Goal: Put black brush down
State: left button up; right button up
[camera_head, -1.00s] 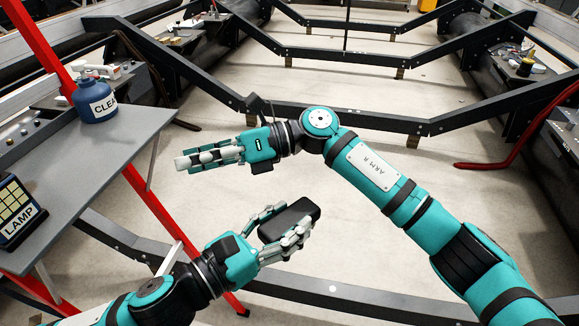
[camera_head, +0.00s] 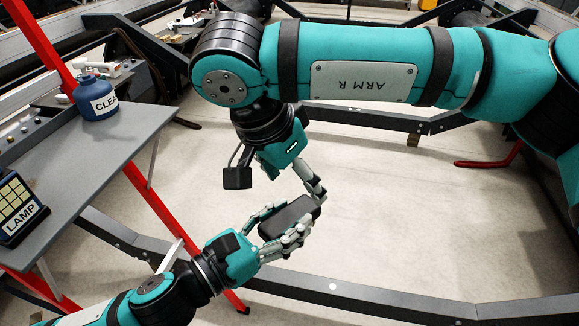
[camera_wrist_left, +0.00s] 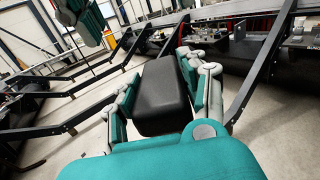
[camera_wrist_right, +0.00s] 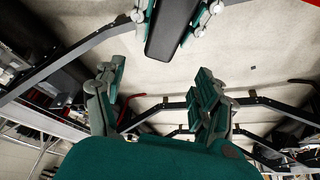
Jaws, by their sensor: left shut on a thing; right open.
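The black brush (camera_head: 289,217) is a dark rounded block held in the air over the pale floor. My left gripper (camera_head: 285,228) is shut on it, with fingers along both sides. In the left wrist view the brush (camera_wrist_left: 162,98) sits between the fingers. My right gripper (camera_head: 296,186) has come in from above, its fingertips close to the brush's upper end. In the right wrist view my right gripper (camera_wrist_right: 158,95) is open with nothing between its fingers. The brush (camera_wrist_right: 172,28) is beyond them at the top; I see no contact there.
A grey table (camera_head: 110,150) at the left carries a blue bottle (camera_head: 96,97) marked CLEA and a LAMP box (camera_head: 18,208). Red posts (camera_head: 155,215) stand beside it. Dark frame beams (camera_head: 370,120) cross behind and a curved beam (camera_head: 400,292) runs in front. The floor between is clear.

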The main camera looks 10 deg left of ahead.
aim_at(308, 200)
jog(key=x, duration=0.9)
jog(key=shift+f, duration=0.1)
pick_arm(q)
jog(key=shift+d, duration=0.1)
pick_arm(e)
jog(key=c, duration=1.1)
pick_arm(q)
jog(key=o, duration=1.3)
jog(key=shift+c, duration=0.2)
pick_arm(e)
jog(key=shift+c, duration=1)
